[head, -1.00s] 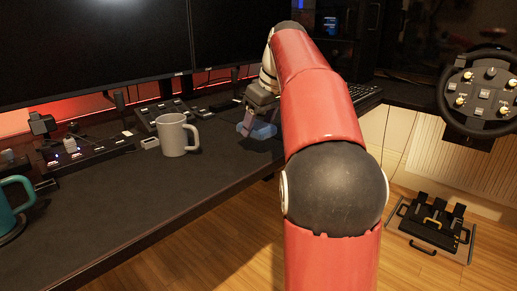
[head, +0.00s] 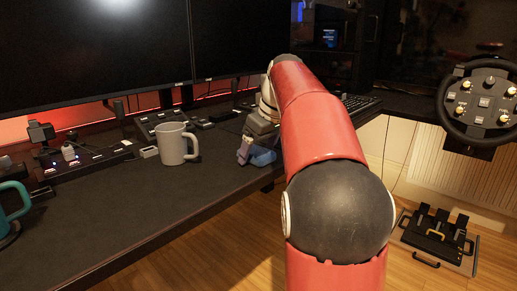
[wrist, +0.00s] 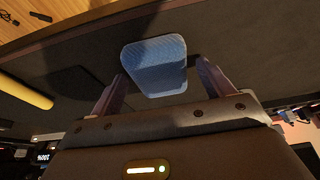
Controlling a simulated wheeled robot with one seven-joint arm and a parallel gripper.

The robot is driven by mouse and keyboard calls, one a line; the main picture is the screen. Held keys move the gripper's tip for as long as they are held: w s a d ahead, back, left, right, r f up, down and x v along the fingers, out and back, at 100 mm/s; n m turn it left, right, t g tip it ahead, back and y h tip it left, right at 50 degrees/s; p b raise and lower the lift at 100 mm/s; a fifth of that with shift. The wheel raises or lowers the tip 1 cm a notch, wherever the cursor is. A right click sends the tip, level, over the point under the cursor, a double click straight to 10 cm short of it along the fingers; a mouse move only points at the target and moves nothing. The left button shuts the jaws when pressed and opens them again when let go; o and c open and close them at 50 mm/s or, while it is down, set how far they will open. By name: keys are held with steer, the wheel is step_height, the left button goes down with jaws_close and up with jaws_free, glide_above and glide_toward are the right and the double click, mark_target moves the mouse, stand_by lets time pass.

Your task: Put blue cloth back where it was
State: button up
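The blue cloth (head: 260,157) is a small folded pad at the front part of the black desk, behind my arm in the head view. The wrist view shows the cloth (wrist: 155,60) whole, between and just beyond my fingertips. My gripper (wrist: 160,70) has its fingers spread, with a narrow gap to the cloth at the right finger. I cannot tell whether the left finger touches it. In the head view my gripper (head: 252,148) is low over the desk at the cloth, partly hidden by the arm.
A grey mug (head: 172,145) stands left of the cloth. A teal mug (head: 10,208) is at the far left. Control boxes and a keyboard (head: 357,103) lie along the monitors. The desk's front edge is close to the cloth. A steering wheel (head: 482,102) and pedals (head: 437,235) are right.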

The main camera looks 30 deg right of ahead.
steer(key=shift+r, duration=0.3)
steer(key=p+v, duration=0.4)
steer(key=v, duration=0.8)
steer(key=s+a+f+m+p, duration=0.1)
steer(key=s+a+f+m, duration=0.1)
steer(key=s+a+f, duration=0.6)
steer(key=s+a+f+m+t+h+p, duration=0.1)
steer(key=s+a+f+m, duration=0.1)
steer(key=s+a+f, duration=0.7)
steer(key=s+f, duration=0.4)
steer(key=shift+s+a+h, duration=0.2)
steer(key=shift+s+h, duration=0.05)
steer(key=shift+h, duration=0.05)
steer(key=shift+f, duration=0.3)
steer(key=shift+c, duration=0.2)
